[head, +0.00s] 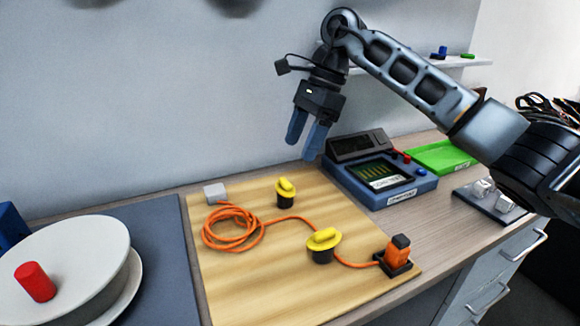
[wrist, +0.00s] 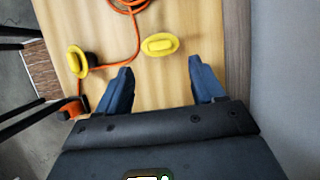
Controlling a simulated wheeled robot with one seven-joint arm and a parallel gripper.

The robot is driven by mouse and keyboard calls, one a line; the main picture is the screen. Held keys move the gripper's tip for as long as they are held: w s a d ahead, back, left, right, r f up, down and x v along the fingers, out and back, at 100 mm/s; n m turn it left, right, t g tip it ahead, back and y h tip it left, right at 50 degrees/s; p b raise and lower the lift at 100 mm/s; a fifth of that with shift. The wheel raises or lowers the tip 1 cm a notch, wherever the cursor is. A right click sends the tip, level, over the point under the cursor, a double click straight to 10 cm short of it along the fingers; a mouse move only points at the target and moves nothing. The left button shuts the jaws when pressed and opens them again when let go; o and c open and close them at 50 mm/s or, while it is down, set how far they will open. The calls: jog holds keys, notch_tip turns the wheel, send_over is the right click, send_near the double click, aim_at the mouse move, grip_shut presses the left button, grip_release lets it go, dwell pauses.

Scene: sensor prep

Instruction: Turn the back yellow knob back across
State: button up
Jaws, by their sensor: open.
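The back yellow knob (head: 285,188) stands on a black base on the wooden board (head: 225,285). In the wrist view this knob (wrist: 160,44) lies beyond the fingertips, centred between them, its grip bar running left to right. The front yellow knob (head: 323,239) sits nearer the board's front edge. It shows at the left of the wrist view (wrist: 77,62), its bar running up and down. My gripper (head: 302,148) is open and empty, pointing down above the back of the board. Both fingers show in the wrist view (wrist: 160,68), apart from the knob.
An orange cable (head: 232,232) coils on the board from a grey block (head: 214,193) to an orange plug (head: 397,252). A blue instrument box (head: 380,180) stands close right of the board. A plate (head: 80,255) with a red cylinder (head: 35,281) is at left.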

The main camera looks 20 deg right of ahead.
aim_at(286, 180)
jog(key=shift+x, duration=3.85)
jog(key=c, duration=1.1)
